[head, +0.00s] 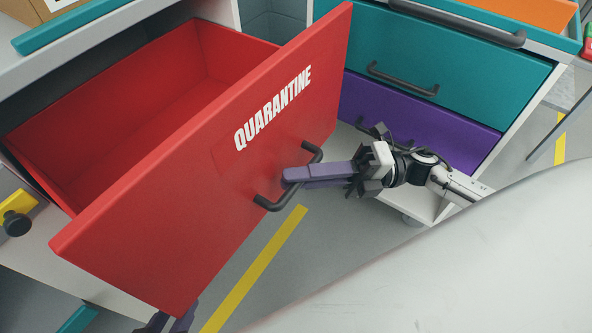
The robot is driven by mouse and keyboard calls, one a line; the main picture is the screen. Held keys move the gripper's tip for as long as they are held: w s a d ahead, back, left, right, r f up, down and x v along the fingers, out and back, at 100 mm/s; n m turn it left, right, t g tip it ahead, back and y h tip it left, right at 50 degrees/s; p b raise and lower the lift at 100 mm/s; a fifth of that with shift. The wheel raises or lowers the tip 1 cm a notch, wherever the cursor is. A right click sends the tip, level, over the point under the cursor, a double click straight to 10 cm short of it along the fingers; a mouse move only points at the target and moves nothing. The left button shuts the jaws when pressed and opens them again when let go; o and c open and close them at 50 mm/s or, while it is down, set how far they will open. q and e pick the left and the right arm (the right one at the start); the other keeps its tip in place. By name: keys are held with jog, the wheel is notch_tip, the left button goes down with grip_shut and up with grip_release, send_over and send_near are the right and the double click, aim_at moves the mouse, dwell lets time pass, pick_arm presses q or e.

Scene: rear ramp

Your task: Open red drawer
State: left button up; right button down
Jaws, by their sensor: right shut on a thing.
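The red drawer (185,185), its front marked QUARANTINE, is pulled well out of its cabinet, and its inside shows empty. Its dark bar handle (312,152) is on the front's lower right part. My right gripper (291,175) comes in from the right, and its purple fingers are shut on the handle, hiding the handle's middle. My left gripper (170,322) shows only as purple finger parts at the bottom edge, below the drawer front. The rest of it is cut off, and I cannot tell whether it is open.
A second cabinet with a teal drawer (450,58) and a purple drawer (400,115), both shut, stands at the right on a white base (365,150). Grey floor with a yellow line (255,270) is clear below the handle.

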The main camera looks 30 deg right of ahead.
jog(key=c, duration=2)
grip_release()
jog(key=shift+c, duration=0.2)
jog(key=shift+d, duration=0.1)
jog(key=v, duration=1)
